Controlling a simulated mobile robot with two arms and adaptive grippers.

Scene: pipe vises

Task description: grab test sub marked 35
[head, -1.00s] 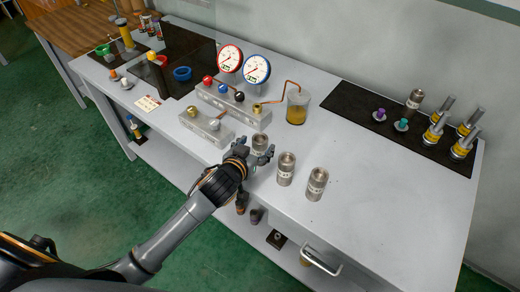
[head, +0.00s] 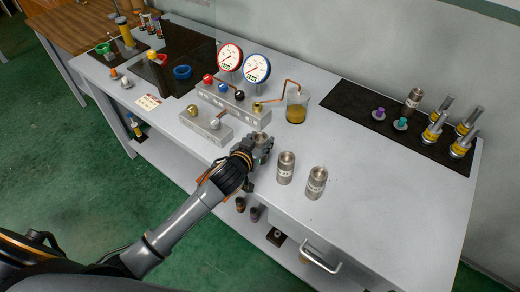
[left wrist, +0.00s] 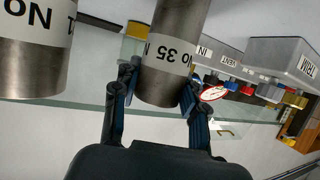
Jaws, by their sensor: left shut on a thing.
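The metal test sub marked 35 (left wrist: 172,65) shows in the left wrist view, its white label upside down and reading "No 35". In the head view its top (head: 261,136) shows just past my left gripper (head: 262,148), whose hand hides the rest. The left gripper is shut on this sub, with a finger on each side of it in the left wrist view (left wrist: 158,98). I cannot tell whether the sub touches the table. My right gripper is not in view.
Two more metal subs (head: 286,168) and (head: 316,182) stand just right of the gripper. The table (head: 390,210) is clear at the right.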

